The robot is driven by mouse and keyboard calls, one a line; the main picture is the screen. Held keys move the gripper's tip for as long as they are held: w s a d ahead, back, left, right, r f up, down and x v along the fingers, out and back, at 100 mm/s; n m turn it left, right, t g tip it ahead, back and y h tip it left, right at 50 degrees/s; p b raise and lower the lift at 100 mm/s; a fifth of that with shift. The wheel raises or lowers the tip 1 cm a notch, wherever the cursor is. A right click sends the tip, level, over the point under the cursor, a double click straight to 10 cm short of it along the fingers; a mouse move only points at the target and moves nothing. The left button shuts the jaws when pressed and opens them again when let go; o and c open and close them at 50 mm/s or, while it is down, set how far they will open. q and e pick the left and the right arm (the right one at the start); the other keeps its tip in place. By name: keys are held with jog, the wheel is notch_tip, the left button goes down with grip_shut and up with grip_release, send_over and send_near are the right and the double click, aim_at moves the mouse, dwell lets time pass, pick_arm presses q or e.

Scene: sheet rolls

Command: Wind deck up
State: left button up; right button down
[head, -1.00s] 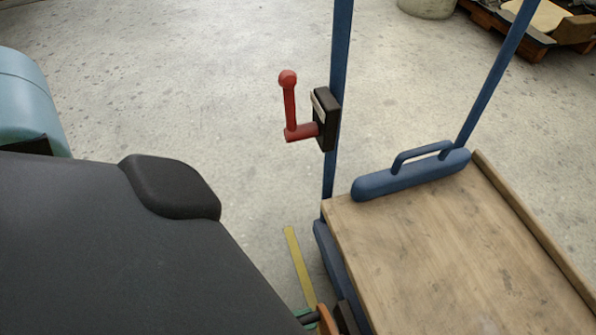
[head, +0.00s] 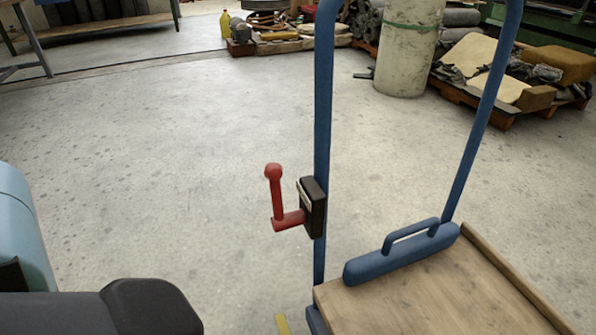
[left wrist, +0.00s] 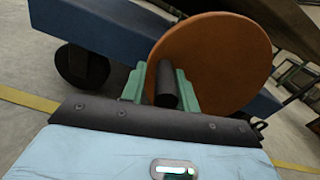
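The wooden deck (head: 440,300) of the blue-framed cart is at the lower right of the head view. A red crank (head: 276,197) sticks out from a black box (head: 313,207) on the cart's left blue post, its arm pointing up; no gripper is near it. In the left wrist view, an orange disc (left wrist: 212,62) has a dark peg (left wrist: 166,85) in front of it. My left gripper (left wrist: 163,84) has its green fingers on either side of the peg and appears shut on it. The head view does not show this gripper now. My right gripper is not in view.
A blue bar with a handle (head: 405,255) lies across the deck's far edge. Beyond are a pale roll (head: 408,50), a pallet (head: 497,105) with sheets and a yellow bottle (head: 225,25). A yellow strip (head: 283,325) marks the floor. The floor left of the cart is clear.

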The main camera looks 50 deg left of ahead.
pick_arm(q)
jog(key=shift+o, duration=0.9)
jog(key=shift+s+d, duration=0.1)
jog(key=shift+s, duration=0.25)
jog(key=p+v, duration=0.1)
jog(key=v, duration=0.6)
jog(key=shift+s+p, duration=0.15)
jog(key=shift+p, duration=0.2)
